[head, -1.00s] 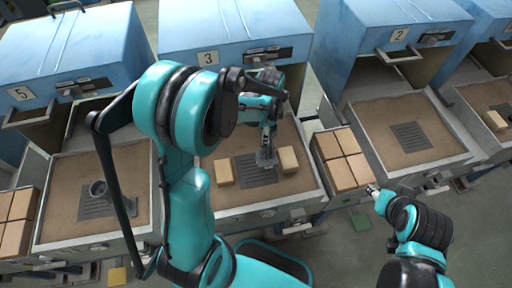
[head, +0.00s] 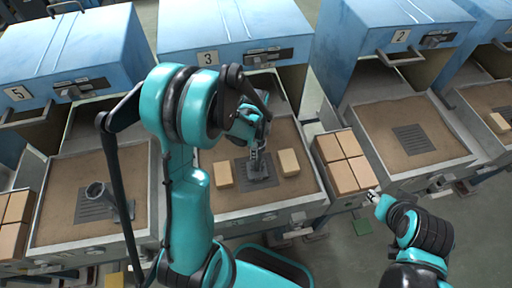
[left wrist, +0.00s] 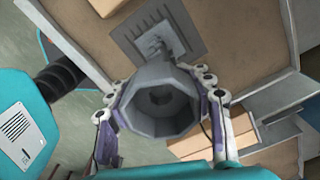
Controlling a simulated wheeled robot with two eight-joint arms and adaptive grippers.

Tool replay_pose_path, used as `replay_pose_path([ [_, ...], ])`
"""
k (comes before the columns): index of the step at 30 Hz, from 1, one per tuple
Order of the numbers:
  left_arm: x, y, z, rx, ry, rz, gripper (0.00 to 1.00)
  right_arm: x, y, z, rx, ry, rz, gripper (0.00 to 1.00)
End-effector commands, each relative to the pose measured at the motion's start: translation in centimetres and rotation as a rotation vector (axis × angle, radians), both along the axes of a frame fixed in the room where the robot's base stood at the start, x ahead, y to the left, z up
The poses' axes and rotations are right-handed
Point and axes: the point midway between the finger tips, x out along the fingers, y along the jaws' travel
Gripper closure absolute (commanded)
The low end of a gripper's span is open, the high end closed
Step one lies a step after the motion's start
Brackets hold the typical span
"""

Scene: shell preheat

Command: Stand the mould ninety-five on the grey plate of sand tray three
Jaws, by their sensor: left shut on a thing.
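My left gripper (left wrist: 163,95) is shut on a grey, many-sided hollow mould (left wrist: 160,103), with a finger on either side. In the left wrist view its hollow end faces the camera; no number is readable. In the head view the left gripper (head: 257,160) is over the middle of sand tray three (head: 232,203), above the grey slotted plate (head: 269,184). That plate (left wrist: 185,28) also shows just beyond the mould in the left wrist view. I cannot tell whether mould and plate touch. My right gripper (head: 374,196) is at the right, away from tray three; its jaws are too small to read.
Tan blocks (head: 223,175) and (head: 289,162) lie on the sand either side of the plate. Another grey mould (head: 96,193) is on the plate of tray five (head: 60,225). Tray two (head: 375,120) has a bare plate. Several tan blocks (head: 343,162) sit between trays three and two.

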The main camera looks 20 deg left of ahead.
Motion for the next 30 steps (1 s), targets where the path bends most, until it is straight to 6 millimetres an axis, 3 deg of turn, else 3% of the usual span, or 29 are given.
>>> replay_pose_path([
  [1, 0.0, 0.0, -0.3, 0.0, 0.0, 0.0, 1.0, 0.0, 0.0, -0.3, 0.0, 0.0, 0.0, 0.6],
  [2, 0.0, 0.0, -0.3, 0.0, 0.0, 0.0, 0.47, 0.0, 0.0, -0.3, 0.0, 0.0, 0.0, 0.6],
  [4, 0.0, 0.0, -0.2, 0.0, 0.0, 0.0, 0.28, 0.0, 0.0, -0.2, 0.0, 0.0, 0.0, 0.6],
  [17, 0.0, 0.0, 0.6, 0.0, 0.0, 0.0, 0.27, 0.0, 0.0, 0.4, 0.0, 0.0, 0.0, 0.6],
  [30, 0.0, 0.0, 9.7, 0.0, 0.0, 0.0, 0.27, 0.0, 0.0, 2.9, 0.0, 0.0, 0.0, 0.6],
])
